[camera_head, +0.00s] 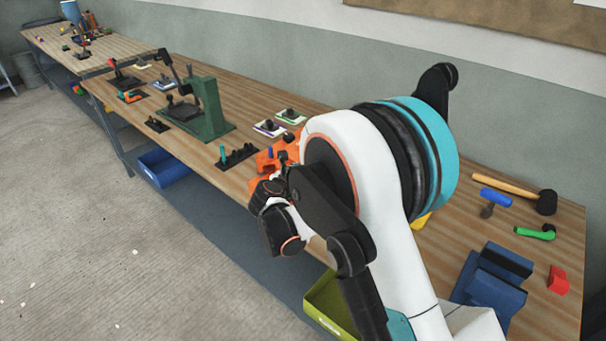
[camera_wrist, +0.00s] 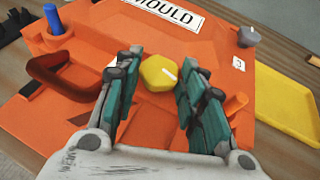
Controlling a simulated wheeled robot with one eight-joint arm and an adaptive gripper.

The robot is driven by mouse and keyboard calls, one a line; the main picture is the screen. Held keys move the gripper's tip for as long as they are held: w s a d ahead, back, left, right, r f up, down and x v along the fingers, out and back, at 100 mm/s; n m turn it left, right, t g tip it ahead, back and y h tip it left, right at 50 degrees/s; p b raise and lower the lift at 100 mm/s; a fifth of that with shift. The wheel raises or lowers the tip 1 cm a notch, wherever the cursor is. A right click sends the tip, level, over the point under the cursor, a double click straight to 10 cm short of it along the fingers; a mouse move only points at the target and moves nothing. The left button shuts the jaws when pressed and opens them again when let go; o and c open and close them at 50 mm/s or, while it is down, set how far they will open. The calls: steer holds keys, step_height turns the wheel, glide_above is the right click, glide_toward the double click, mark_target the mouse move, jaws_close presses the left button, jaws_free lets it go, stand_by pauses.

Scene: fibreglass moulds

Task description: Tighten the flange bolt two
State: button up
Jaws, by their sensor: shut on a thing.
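The orange mould (camera_wrist: 85,110) fills most of the wrist view and bears a white "MOULD" label (camera_wrist: 165,12). A yellow hexagonal bolt head (camera_wrist: 158,73) with a pale line on top sits on it. My gripper (camera_wrist: 163,62) is shut on this bolt head, one teal-padded finger on either side. A small white tag (camera_wrist: 238,64) is right of the bolt; its mark is too small to read surely. In the head view the orange mould (camera_head: 265,162) is largely hidden behind my arm, which also hides the yellow bolt.
On the mould stand a blue peg (camera_wrist: 53,20), a dark red handle (camera_wrist: 65,78), a grey knob (camera_wrist: 248,36) and an orange peg (camera_wrist: 236,103) close to the right finger. A yellow tray (camera_wrist: 285,100) lies right. A green press (camera_head: 205,110) stands farther along the bench.

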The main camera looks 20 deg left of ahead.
steer(key=m+h, duration=0.1)
steer(key=a+m+h, duration=0.1)
steer(key=h, duration=0.1)
steer(key=shift+m+g+b, duration=0.3)
steer(key=shift+m+b, duration=0.05)
steer(key=shift+m, duration=0.05)
steer(key=shift+w+a+m+g+h+b, duration=0.15)
steer(key=shift+m+g+h, duration=0.45)
steer(key=shift+m+h, duration=0.5)
steer(key=shift+w+a+m+g+h+b, duration=0.15)
steer(key=shift+m+g+h, duration=0.45)
steer(key=shift+m+h, duration=0.45)
steer(key=shift+h, duration=0.25)
steer(key=o, duration=0.8)
steer(key=v, duration=1.2)
steer(key=shift+c, duration=0.2)
